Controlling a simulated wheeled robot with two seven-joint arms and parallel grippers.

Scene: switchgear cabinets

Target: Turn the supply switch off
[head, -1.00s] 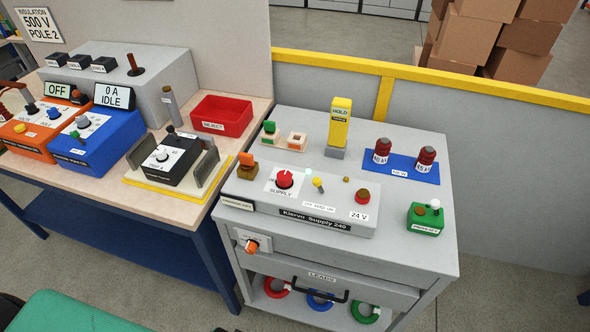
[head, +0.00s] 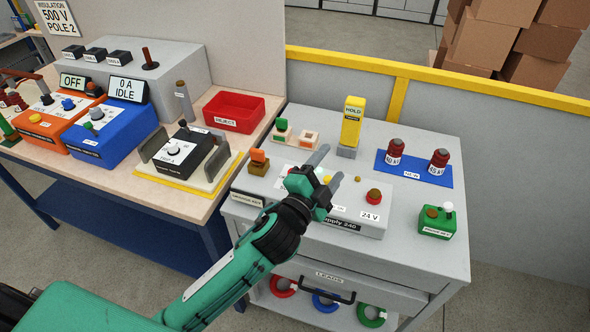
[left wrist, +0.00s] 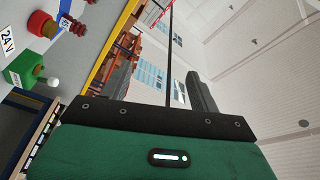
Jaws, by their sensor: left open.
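The grey supply unit (head: 375,231) sits on the cabinet top, with part of its name label and a 24 V label showing. The red supply knob seen on it earlier is hidden behind my left gripper. My left gripper (head: 331,165) is over the unit in the head view, its two grey fingers apart and nothing between them. In the left wrist view the open fingers (left wrist: 160,86) point away from the unit, toward the far wall and ceiling. I cannot tell its height above the unit. My right gripper is not in view.
A red button (head: 374,196) is right of the gripper on the unit. A yellow HOLD block (head: 353,122), a blue mat (head: 421,172) with two red-capped posts and a green box (head: 437,222) stand around it. The workbench with orange and blue boxes is at left.

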